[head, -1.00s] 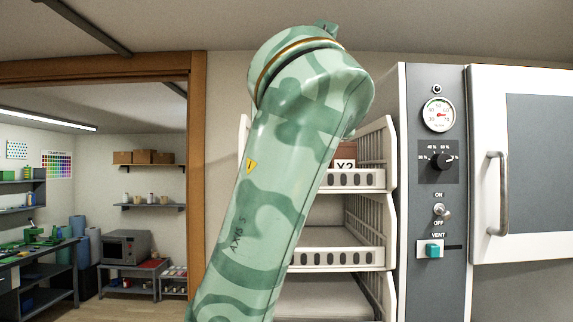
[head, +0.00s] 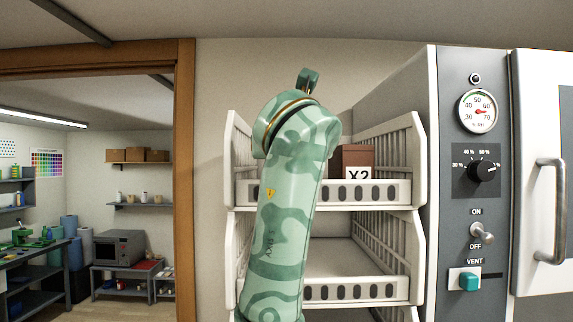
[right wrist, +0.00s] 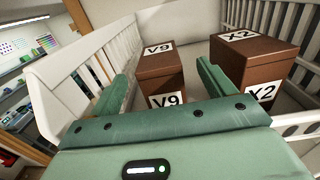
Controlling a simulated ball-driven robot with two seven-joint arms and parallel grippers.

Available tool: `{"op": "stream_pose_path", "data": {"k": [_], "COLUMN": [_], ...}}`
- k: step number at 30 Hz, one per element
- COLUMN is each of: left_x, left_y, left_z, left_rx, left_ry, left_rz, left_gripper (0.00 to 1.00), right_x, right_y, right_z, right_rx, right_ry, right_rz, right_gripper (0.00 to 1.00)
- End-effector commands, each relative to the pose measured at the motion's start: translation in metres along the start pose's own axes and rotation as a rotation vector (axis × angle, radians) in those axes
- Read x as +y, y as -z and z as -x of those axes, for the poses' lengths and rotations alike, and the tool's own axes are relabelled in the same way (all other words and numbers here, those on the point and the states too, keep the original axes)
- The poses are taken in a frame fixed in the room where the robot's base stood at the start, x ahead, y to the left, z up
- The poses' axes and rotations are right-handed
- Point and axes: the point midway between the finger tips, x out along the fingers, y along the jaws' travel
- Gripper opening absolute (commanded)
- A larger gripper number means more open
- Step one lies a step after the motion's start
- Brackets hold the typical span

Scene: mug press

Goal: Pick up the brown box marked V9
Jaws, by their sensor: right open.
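The brown box marked V9 (right wrist: 163,76) stands in a white slatted tray in the right wrist view, with labels on its top and front. In the head view my arm hides it. My right gripper (right wrist: 168,60) is open, with one green finger to the left of the V9 box and the other to its right. The box shows between the fingers; I cannot tell whether they touch it. My left gripper is not in view.
A brown box marked X2 (right wrist: 253,62) stands just right of V9, also seen in the head view (head: 354,160). The top tray's front wall (head: 385,190) is low, with slatted sides. A grey control panel (head: 473,190) stands to the right, a wooden door frame (head: 185,180) to the left.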

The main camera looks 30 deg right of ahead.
Motion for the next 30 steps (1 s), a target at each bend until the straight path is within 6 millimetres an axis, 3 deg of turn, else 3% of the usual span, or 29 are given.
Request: {"op": "stream_pose_path", "data": {"k": [3,8,16,25,30], "left_x": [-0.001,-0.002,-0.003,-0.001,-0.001], "left_y": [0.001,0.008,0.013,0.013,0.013], "left_z": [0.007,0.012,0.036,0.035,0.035], "left_rx": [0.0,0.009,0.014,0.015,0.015], "left_ry": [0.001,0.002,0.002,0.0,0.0], "left_rz": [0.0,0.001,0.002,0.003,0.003], "left_gripper": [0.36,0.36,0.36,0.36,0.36], "right_x": [0.0,0.0,0.002,0.002,0.002], "right_y": [-0.001,-0.002,-0.005,-0.002,-0.002], "right_z": [-0.018,-0.03,-0.071,-0.078,-0.077], "right_rx": [0.002,0.001,0.002,0.0,0.0], "right_ry": [0.002,0.002,0.003,0.001,0.001], "right_rz": [0.003,0.001,0.003,0.0,0.0], "right_gripper": [0.82,0.82,0.82,0.82,0.35]}}
